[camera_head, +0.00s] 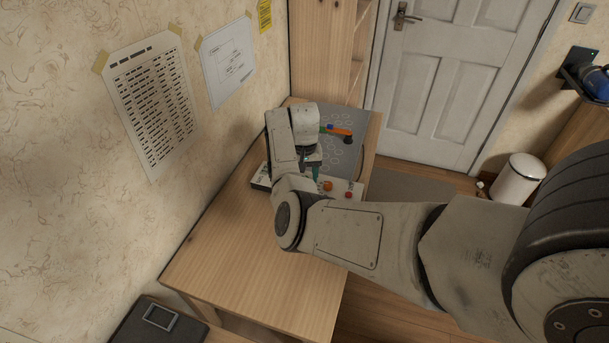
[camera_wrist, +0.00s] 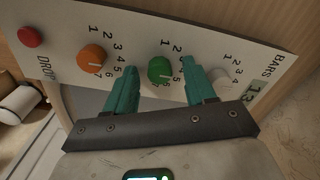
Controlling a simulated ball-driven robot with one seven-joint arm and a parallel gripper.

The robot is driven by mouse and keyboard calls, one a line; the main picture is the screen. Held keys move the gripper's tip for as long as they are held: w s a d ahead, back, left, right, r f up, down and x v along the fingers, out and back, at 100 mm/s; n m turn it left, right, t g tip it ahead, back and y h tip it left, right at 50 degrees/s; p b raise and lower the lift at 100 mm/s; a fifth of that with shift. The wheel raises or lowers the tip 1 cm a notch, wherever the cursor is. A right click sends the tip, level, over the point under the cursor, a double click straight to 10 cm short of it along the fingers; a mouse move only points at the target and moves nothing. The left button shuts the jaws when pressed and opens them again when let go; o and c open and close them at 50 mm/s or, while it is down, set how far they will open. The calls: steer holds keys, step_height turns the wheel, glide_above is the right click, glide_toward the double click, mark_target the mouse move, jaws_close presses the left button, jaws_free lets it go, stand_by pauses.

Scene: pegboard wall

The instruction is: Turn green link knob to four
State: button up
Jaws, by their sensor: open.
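The green knob (camera_wrist: 159,70) sits on a pale panel (camera_wrist: 130,25) in the wrist view, with a numbered scale printed around it. Its pointer setting is too small to read surely. My gripper (camera_wrist: 160,63) has teal fingers, apart, one on each side of the green knob, with gaps visible between fingers and knob. The fingers hide parts of the scale. In the head view my gripper (camera_head: 313,168) is over the panel on the wooden table, and my arm hides the green knob.
An orange knob (camera_wrist: 92,58) and a red button (camera_wrist: 30,37) are left of the green knob. A white knob (camera_wrist: 218,80) and a small display reading 13 (camera_wrist: 257,89) are to its right. The wooden table (camera_head: 250,255) has clear room in front.

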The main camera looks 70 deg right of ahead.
step_height(320, 180, up, 11)
stand_by(0.6)
steer(key=shift+f, duration=0.2)
